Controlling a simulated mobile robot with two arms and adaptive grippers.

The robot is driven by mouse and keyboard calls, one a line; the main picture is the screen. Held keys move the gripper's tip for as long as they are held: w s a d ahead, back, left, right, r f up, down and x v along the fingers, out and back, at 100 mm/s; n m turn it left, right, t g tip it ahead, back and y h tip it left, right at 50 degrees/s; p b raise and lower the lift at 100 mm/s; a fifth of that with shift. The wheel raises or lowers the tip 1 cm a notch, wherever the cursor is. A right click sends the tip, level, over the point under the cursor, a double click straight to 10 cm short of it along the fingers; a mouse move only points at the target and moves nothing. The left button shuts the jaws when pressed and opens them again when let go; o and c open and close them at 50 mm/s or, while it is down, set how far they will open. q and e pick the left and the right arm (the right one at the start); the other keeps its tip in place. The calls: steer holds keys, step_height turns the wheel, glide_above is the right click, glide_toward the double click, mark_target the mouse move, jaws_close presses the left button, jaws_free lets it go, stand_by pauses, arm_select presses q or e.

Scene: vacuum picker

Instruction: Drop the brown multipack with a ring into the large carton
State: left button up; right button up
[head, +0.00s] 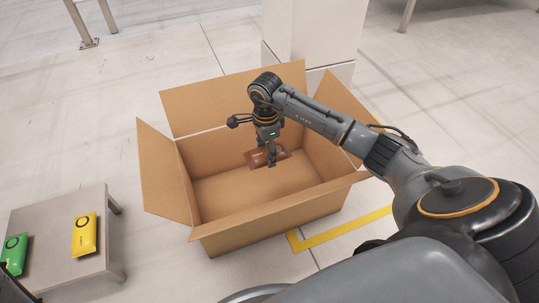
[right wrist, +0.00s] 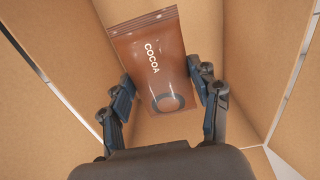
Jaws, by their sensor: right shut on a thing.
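The brown multipack (head: 258,159) is a cocoa pack with a dark ring near one end. It also shows in the right wrist view (right wrist: 150,62), with the white word COCOA and the ring end between the fingers. My right gripper (head: 271,160) is shut on it and holds it inside the opening of the large carton (head: 240,225). In the right wrist view the gripper (right wrist: 166,105) has its fingers on both sides of the pack. The carton is open, its flaps spread outward. The gap between pack and carton floor is hard to judge. My left gripper is not in view.
A low grey table (head: 60,215) at the left bears a yellow pack (head: 84,236) and a green pack (head: 14,254), each with a ring. A white pillar (head: 315,35) stands behind the carton. Yellow tape (head: 340,230) marks the floor at the carton's right.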

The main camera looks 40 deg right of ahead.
steer(key=o, duration=1.4)
steer(key=shift+c, duration=0.2)
steer(key=shift+r, duration=0.1)
step_height(320, 180, up, 12)
